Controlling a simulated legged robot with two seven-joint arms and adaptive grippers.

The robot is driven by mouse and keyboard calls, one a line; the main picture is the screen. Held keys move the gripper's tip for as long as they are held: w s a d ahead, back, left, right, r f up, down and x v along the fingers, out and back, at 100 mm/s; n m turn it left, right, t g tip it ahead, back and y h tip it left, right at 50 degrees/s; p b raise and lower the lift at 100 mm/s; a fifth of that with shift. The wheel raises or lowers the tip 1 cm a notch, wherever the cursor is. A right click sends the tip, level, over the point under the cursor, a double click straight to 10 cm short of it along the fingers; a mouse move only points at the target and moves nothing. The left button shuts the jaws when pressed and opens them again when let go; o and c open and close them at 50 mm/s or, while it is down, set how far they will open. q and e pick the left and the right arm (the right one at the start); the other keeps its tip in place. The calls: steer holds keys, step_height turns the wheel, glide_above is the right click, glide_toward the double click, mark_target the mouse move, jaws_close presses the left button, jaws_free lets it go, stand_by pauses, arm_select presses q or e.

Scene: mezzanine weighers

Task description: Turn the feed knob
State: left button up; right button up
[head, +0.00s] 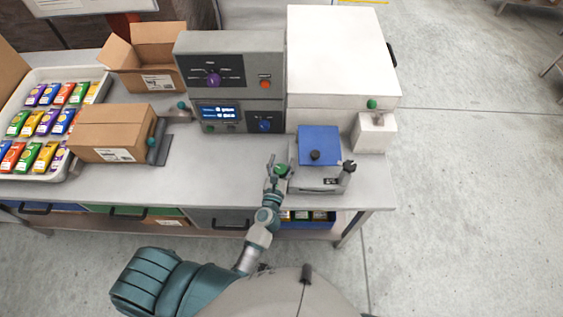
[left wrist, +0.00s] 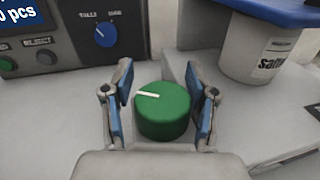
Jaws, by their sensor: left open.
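A round green knob (left wrist: 163,111) with a white pointer line sits between the two blue-padded fingers of my left gripper (left wrist: 160,84) in the left wrist view. The fingers are open, one on each side, with a gap visible. The pointer line points left. In the head view, the green knob (head: 281,171) is small and partly covered by my left gripper (head: 277,167). It sits at the left side of a small blue-topped device (head: 319,146). No label naming the feed knob is readable. My right gripper is not in view.
A grey control cabinet (head: 231,74) behind carries a purple knob (head: 213,81), an orange button (head: 265,84) and a blue knob (head: 264,125). A white cabinet (head: 338,62) stands beside it. Cardboard boxes (head: 112,131) and a tray of packets are left. The bench front centre is clear.

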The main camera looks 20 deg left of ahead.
arm_select(q)
steer(key=shift+d, duration=0.1)
steer(key=shift+d, duration=0.15)
steer(key=c, duration=0.8)
steer(key=shift+c, duration=0.9)
steer(key=shift+f, duration=0.1)
